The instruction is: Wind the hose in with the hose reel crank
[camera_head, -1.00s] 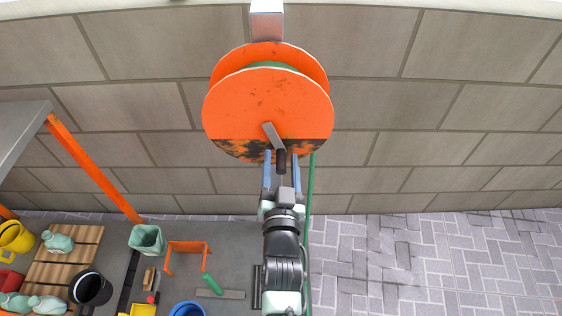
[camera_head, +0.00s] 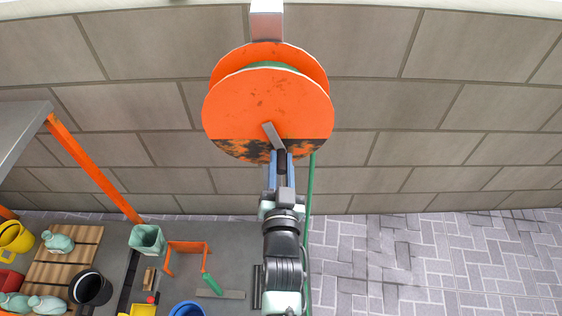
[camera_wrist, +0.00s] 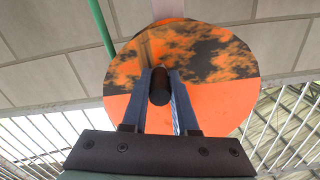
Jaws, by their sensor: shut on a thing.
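The orange hose reel (camera_head: 265,105) is mounted on the block wall, its front disc worn black along the lower part. A grey crank arm (camera_head: 272,134) runs down from the disc's middle to a black crank handle (camera_head: 281,158). My gripper (camera_head: 280,160) is shut on this handle, with one blue finger on each side. In the wrist view my gripper (camera_wrist: 160,88) holds the dark round handle (camera_wrist: 159,90) between its fingers, in front of the reel disc (camera_wrist: 220,95). The green hose (camera_head: 310,185) hangs down from the reel's right side, partly hidden behind my arm.
A grey-topped stand with an orange leg (camera_head: 95,170) is at the left. Below it are a slatted pallet with bottles (camera_head: 75,250), a black bucket (camera_head: 91,288), a green bin (camera_head: 147,241) and an orange frame (camera_head: 188,250). The paving at the right (camera_head: 440,260) is clear.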

